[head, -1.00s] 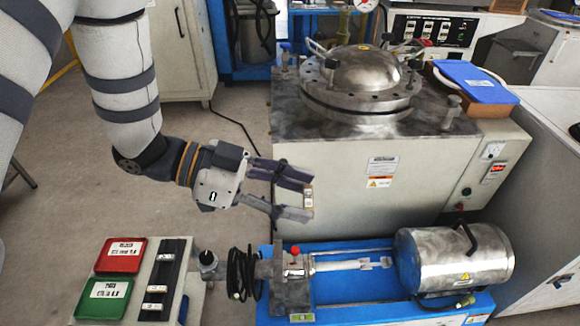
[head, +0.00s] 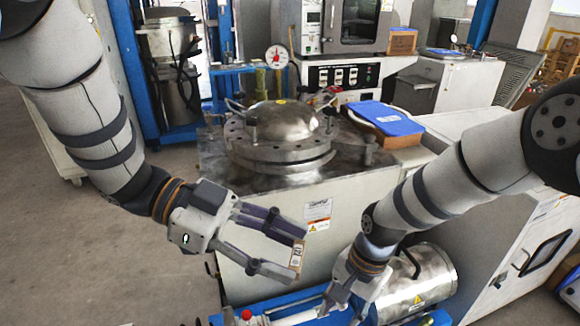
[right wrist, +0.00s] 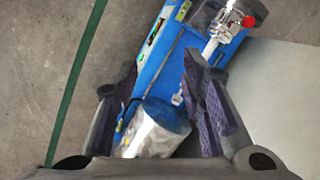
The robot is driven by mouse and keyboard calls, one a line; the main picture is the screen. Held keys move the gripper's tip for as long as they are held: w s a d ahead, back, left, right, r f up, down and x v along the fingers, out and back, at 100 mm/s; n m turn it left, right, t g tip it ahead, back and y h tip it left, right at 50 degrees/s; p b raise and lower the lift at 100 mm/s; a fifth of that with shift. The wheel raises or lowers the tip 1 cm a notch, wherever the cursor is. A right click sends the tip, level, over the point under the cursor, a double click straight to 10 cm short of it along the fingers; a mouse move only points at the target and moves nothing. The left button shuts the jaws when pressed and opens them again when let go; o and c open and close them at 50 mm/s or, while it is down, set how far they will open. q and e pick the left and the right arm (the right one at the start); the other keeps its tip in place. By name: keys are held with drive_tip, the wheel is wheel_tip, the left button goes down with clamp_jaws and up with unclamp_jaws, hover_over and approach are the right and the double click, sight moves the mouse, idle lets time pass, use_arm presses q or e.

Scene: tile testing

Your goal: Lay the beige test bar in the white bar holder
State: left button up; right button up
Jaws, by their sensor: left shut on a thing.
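The beige test bar (head: 297,258) is a small, short piece with a dark-marked label. It stands roughly upright between the fingertips of my left gripper (head: 296,251), which is shut on it. It is held in the air in front of the pale cabinet, clear of any surface. My right gripper (head: 343,300) points down at the bottom of the head view, to the right of the bar. The right wrist view shows its two fingers wide apart (right wrist: 165,100) with nothing gripped, above the blue machine. I cannot make out the white bar holder in either view now.
The blue-based machine (right wrist: 160,75) with a metal cylinder (head: 418,285) lies below my right gripper. Its red knob (head: 246,314) shows at the bottom edge. Open floor lies left.

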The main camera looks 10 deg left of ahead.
drive_tip(key=w+a+r+m, duration=0.1)
drive_tip(key=w+a+r, duration=0.15)
drive_tip(key=r, duration=0.35)
drive_tip(key=w+a+r+m, duration=0.1)
drive_tip(key=w+r, duration=0.3)
drive_tip(key=r, duration=0.2)
wheel_tip(320, 180, up, 22)
drive_tip(key=n+t+h, duration=0.1)
drive_tip(key=n+h, duration=0.1)
drive_tip(key=n, duration=0.7)
hover_over(297, 259)
drive_tip(key=w, duration=0.1)
wheel_tip(297, 259, down, 11)
drive_tip(key=shift+a+f, duration=0.15)
drive_tip(key=shift+a, duration=0.3)
drive_tip(key=shift+w, duration=0.1)
clamp_jaws()
use_arm(q)
drive_tip(key=o, duration=1.1)
drive_tip(key=shift+c, duration=0.2)
